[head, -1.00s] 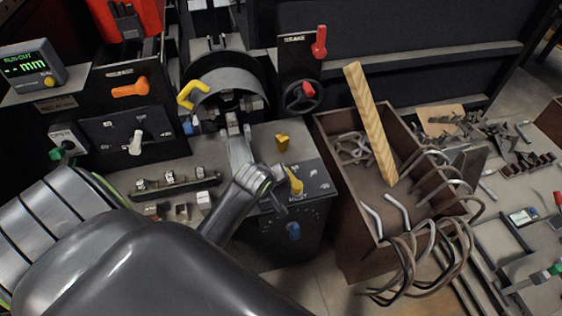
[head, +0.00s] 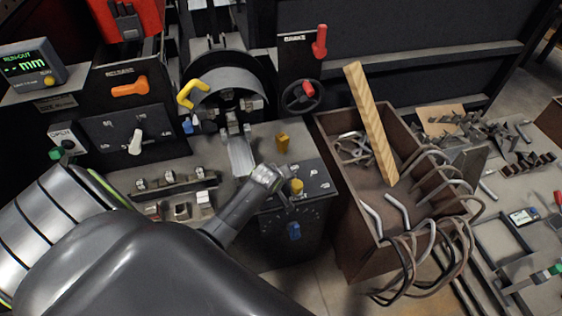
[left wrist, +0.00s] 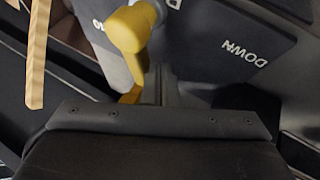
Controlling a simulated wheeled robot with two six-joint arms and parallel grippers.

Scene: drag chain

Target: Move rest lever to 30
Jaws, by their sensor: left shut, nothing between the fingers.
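A yellow lever (head: 297,187) stands on the sloped dark panel of the control box at the centre; it also shows large in the left wrist view (left wrist: 132,30), near a white DOWN label. A blue knob (head: 294,231) sits on the box's front face; the lettering above it is too small to read now. I cannot tell for sure which is the rest lever. My left gripper (head: 284,198) is shut and empty, its tips right beside the yellow lever. In the left wrist view the closed fingers (left wrist: 160,84) point at the lever's base; contact is unclear. My right gripper is out of view.
A smaller yellow piece (head: 282,143) stands behind on the box top. A brown bin (head: 345,235) with a wooden bar (head: 371,125) and bent rods is close on the right. A red-handled brake wheel (head: 302,95) is behind. A display (head: 30,63) stands far left.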

